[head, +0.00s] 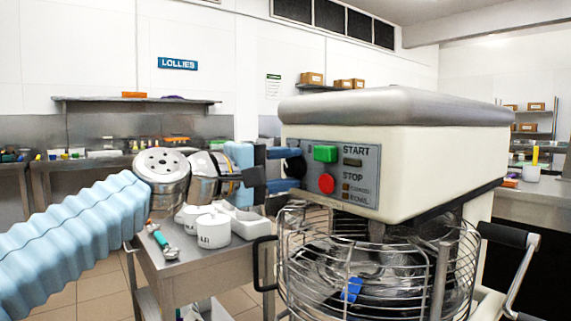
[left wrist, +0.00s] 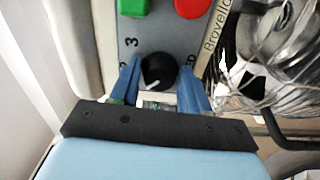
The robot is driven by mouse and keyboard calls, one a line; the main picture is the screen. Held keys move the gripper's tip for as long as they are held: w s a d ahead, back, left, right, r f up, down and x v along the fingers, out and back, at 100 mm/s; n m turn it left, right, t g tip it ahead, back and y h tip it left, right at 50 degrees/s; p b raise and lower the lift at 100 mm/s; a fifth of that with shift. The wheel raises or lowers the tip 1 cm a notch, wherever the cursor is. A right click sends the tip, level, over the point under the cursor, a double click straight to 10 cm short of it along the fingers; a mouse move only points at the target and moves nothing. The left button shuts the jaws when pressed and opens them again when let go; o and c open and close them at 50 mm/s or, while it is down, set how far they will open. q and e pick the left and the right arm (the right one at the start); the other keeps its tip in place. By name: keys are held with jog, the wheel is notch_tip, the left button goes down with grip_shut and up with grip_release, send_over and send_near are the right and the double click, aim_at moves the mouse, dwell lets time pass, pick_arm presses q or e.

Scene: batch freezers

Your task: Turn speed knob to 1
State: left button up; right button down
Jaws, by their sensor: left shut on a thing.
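The speed knob (left wrist: 158,72) is a round black dial with a white mark, on the grey control panel (head: 345,165) of a cream mixer-like machine. In the left wrist view it sits between the two blue fingers of my left gripper (left wrist: 165,88). The left gripper (head: 287,168) is shut on the knob, coming from the left in the head view. A "3" (left wrist: 132,42) shows beside the knob; the other markings are partly covered by the fingers, and I cannot tell the exact setting. My right gripper is not in view.
A green start button (head: 325,153) and a red stop button (head: 326,184) are close to the fingers. A wire guard (head: 380,260) covers the bowl below. A metal cart (head: 190,262) with white containers (head: 213,230) stands below my left arm.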

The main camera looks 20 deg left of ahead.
pick_arm(q)
jog(key=shift+n, duration=0.4)
jog(key=o, duration=0.9)
jog(key=b+v, duration=0.1)
jog(key=v, duration=1.3)
jog(key=shift+w+b, duration=0.1)
jog(key=shift+b, duration=0.3)
